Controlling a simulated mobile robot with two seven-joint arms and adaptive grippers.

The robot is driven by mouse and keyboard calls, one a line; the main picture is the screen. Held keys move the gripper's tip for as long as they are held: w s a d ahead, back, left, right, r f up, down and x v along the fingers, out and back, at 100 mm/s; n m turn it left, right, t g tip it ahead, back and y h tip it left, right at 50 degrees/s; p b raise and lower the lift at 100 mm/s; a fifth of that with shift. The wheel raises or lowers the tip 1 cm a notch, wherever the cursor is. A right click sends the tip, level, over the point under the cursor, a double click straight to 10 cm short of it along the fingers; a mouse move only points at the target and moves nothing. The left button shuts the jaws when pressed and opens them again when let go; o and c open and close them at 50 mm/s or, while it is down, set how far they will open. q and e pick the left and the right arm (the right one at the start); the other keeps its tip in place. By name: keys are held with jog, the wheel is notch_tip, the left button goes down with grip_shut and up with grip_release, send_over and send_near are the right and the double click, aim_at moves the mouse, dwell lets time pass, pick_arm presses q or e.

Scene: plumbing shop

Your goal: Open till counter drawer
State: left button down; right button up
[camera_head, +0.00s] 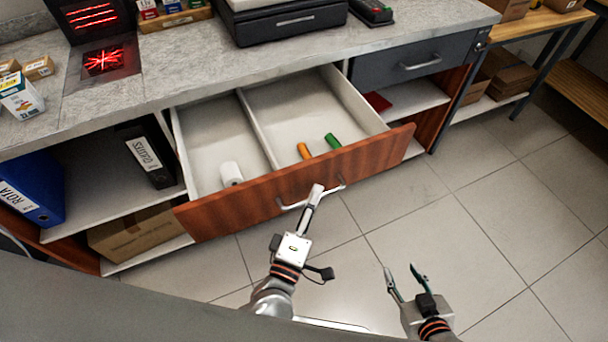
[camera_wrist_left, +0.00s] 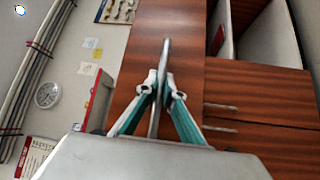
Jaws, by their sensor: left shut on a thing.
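The till counter drawer (camera_head: 300,180) has a reddish wood front and a white inside with a divider. It stands pulled well out of the counter (camera_head: 255,65). A white roll (camera_head: 231,173) lies in its left compartment, and an orange roll (camera_head: 304,151) and a green roll (camera_head: 333,141) lie in its right one. My left gripper (camera_head: 316,192) is shut on the bar handle (camera_head: 293,205) of the drawer front. The left wrist view shows its fingers closed around the handle (camera_wrist_left: 166,62). My right gripper (camera_head: 405,276) is open and empty above the floor, right of the drawer.
A black cash drawer (camera_head: 290,22) and a red-lit scanner (camera_head: 104,60) stand on the counter. Binders (camera_head: 148,155) and a cardboard box (camera_head: 135,232) fill the left shelves. A grey drawer (camera_head: 415,62) at the right is closed. The tiled floor (camera_head: 480,215) at the right is clear.

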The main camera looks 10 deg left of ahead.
pick_arm(q)
jog(key=shift+s+d, duration=0.45)
jog(key=shift+s, duration=0.15)
jog(key=shift+s+d, duration=0.4)
jog(key=shift+s, duration=0.2)
jog(key=c, duration=2.4)
grip_release()
jog(key=shift+c, duration=0.2)
jog(key=shift+s, duration=0.15)
jog(key=v, duration=0.7)
jog(key=shift+s, duration=0.35)
